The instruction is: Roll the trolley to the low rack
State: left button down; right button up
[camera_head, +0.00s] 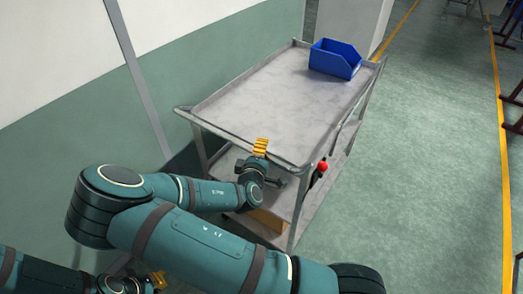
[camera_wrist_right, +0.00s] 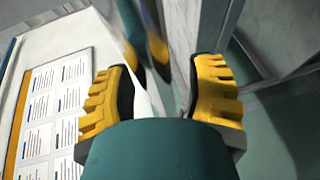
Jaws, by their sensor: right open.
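The grey trolley (camera_head: 235,105) stands beside the wall, its long side running away from me. It has a railed top and a lower shelf. I cannot make out the low rack for certain in either view.
A blue bin (camera_head: 335,59) sits at the trolley's far end. A brown box (camera_head: 262,219) is on the lower shelf. Green floor (camera_head: 425,150) is clear on the right. A printed sheet (camera_wrist_right: 55,110) is near my right gripper.

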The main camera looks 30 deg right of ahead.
jog(key=shift+w+d, duration=0.3)
jog(key=shift+d, duration=0.05)
jog(key=shift+f, duration=0.1)
grip_shut()
